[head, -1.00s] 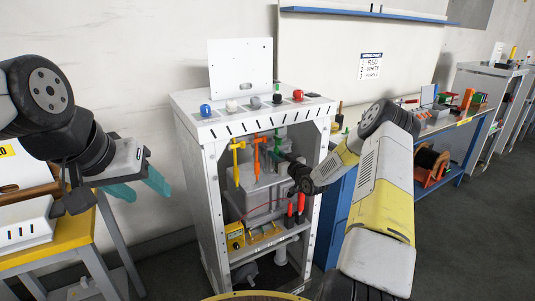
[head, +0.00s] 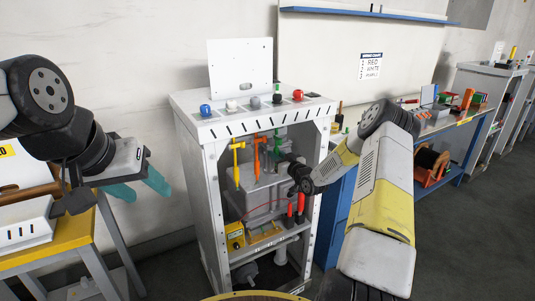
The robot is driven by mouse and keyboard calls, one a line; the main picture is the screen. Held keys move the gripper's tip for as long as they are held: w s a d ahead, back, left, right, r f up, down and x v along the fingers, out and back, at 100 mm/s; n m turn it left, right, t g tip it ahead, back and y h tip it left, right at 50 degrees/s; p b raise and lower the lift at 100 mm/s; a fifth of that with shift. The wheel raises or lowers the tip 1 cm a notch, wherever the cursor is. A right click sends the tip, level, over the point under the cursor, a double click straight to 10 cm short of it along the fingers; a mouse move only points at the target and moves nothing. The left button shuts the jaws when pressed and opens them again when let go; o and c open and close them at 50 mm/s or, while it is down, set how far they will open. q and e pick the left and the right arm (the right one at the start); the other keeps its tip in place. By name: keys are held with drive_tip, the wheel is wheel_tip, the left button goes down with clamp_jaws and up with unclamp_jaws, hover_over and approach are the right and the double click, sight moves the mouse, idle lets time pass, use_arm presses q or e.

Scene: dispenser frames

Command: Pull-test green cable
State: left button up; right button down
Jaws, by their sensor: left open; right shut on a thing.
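The grey dispenser frame (head: 212,200) stands in the middle of the head view with its front open. A green cable piece (head: 277,144) hangs under its top, right of a yellow one (head: 237,165) and an orange one (head: 256,155). My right gripper (head: 284,165) reaches into the opening and is shut on the green cable, just below its visible upper part. The fingertips and the gripped part are small and partly hidden. My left gripper (head: 139,187) is open and empty, with teal fingers, left of the frame and apart from it.
Blue, white, grey and red knobs (head: 298,95) sit on the frame's top, with a white panel behind. Red-handled tools (head: 300,204) and a yellow box (head: 235,236) are inside. A yellow table (head: 65,243) stands left. A blue bench with a cable reel (head: 430,161) stands right.

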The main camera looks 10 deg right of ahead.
drive_tip(key=shift+s+f, duration=0.15)
drive_tip(key=shift+f, duration=0.35)
idle(0.7)
drive_tip(key=shift+r, duration=0.1)
unclamp_jaws()
drive_tip(key=shift+r, duration=0.3)
idle(0.3)
drive_tip(key=v, duration=0.9)
drive_tip(key=shift+s+d, duration=0.15)
drive_tip(key=shift+s, duration=0.2)
drive_tip(key=shift+r, duration=0.1)
